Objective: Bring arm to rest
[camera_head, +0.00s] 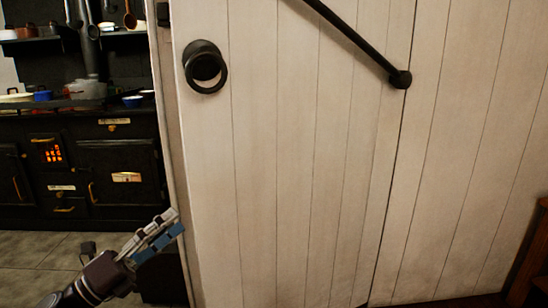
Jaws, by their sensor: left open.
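My left gripper (160,237) shows at the lower left, its arm coming in from the bottom left corner. It is open and nothing shows between its fingers. Its fingertips are near the left edge of a white plank door (290,160) in the picture, below the door's black ring handle (205,68). I cannot tell whether the fingertips touch the door. My right gripper is not in view.
A dark stove (85,165) with a glowing grate, pots and bowls stands to the left, beyond the door edge. A black diagonal bar (355,38) crosses the door. Brown wood (530,255) shows at the lower right. Tiled floor (35,250) shows at the lower left.

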